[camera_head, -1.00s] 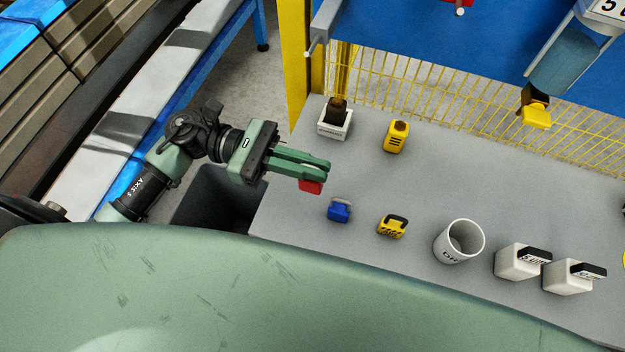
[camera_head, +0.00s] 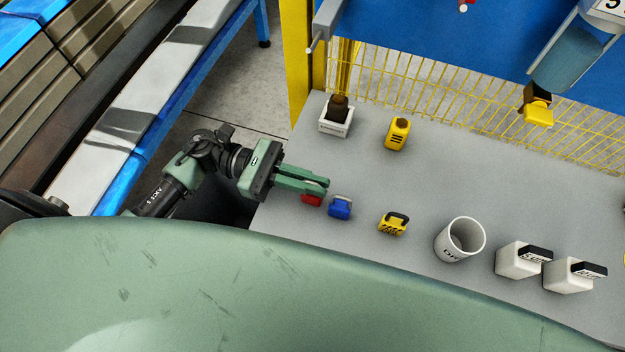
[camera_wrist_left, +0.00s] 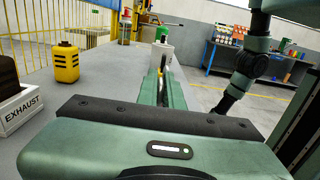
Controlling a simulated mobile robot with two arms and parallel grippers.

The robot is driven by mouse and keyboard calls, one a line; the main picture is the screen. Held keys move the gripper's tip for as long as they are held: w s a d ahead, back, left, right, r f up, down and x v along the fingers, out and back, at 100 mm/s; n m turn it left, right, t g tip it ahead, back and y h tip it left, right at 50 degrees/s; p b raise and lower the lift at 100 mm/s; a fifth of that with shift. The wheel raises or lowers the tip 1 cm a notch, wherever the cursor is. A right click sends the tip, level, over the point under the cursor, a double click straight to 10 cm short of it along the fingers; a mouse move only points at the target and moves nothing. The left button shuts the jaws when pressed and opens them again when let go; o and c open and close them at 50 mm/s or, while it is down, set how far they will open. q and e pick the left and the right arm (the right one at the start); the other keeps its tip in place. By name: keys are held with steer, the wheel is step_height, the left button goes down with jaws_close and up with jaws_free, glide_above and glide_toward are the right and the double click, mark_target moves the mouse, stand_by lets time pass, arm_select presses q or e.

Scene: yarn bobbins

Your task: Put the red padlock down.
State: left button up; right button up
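My left gripper (camera_head: 322,189) reaches in from the left over the left end of the grey table. Its fingers are close together and shut on the red padlock (camera_head: 311,199), whose body shows just below the fingertips. The padlock is at or very near the tabletop; I cannot tell whether it touches. Its shackle is hidden by the fingers. The blue padlock (camera_head: 340,207) stands close on its right. In the left wrist view the fingers (camera_wrist_left: 161,88) point along the table, and the red padlock does not show. My right gripper is not in view.
A yellow padlock (camera_head: 393,224), a white mug (camera_head: 460,240) and two white boxes (camera_head: 520,261) (camera_head: 568,275) stand to the right. Behind are a white box marked EXHAUST (camera_head: 335,129) and a yellow item (camera_head: 397,134). The middle of the table (camera_head: 450,180) is clear.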

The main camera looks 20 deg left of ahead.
arm_select(q)
steer(key=o, duration=0.4)
steer(key=shift+c, duration=0.2)
steer(key=shift+r, duration=0.1)
steer(key=shift+a, duration=0.15)
steer(key=a+b, duration=0.3)
steer(key=a, duration=0.8)
steer(key=shift+w+a, duration=0.2)
steer(key=shift+a, duration=0.15)
